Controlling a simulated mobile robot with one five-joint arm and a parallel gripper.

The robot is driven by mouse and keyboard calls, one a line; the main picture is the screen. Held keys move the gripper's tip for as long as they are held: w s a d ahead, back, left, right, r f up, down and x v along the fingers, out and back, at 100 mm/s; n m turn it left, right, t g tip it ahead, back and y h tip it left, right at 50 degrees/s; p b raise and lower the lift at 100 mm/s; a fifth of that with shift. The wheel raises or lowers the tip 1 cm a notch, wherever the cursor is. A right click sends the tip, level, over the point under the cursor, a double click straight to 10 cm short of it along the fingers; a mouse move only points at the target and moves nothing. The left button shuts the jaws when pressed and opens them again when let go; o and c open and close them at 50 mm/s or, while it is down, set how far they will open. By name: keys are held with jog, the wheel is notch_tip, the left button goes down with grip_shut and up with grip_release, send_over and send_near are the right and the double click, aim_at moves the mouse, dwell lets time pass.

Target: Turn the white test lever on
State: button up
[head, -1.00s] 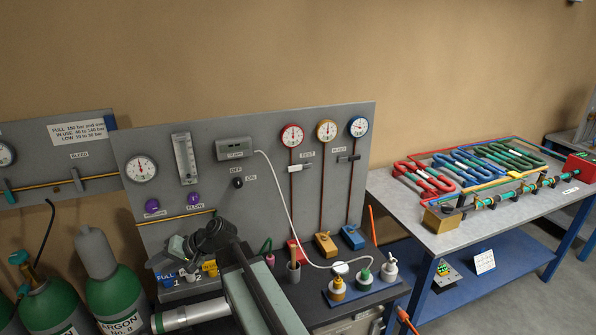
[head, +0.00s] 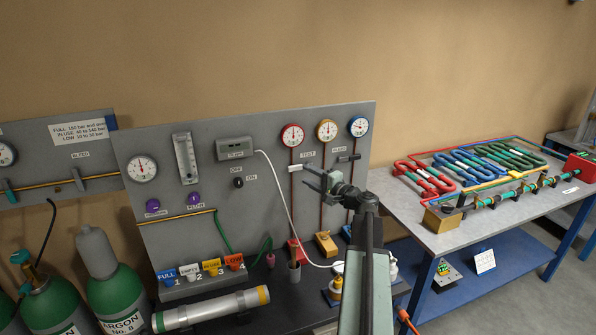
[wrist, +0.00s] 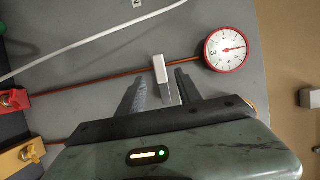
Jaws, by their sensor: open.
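The white test lever (head: 295,168) sits on the grey panel under the TEST label, below the leftmost red gauge. It lies crosswise to its red vertical pipe; my gripper hides its right part in the head view. My gripper (head: 311,179) is open, with its fingers pointing at the lever. In the wrist view the lever (wrist: 160,68) shows as a white bar near the fingertips, between the two open fingers. A gap shows on each side, and I cannot tell whether either finger touches it.
A red-rimmed gauge (wrist: 226,48) is close to the right finger in the wrist view. A white hose (head: 279,190) hangs to the left.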

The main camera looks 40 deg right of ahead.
aim_at(296, 169)
jog(key=w, duration=0.6)
jog(key=shift+a, duration=0.25)
jog(key=shift+c, duration=0.3)
grip_shut()
dwell(0.7)
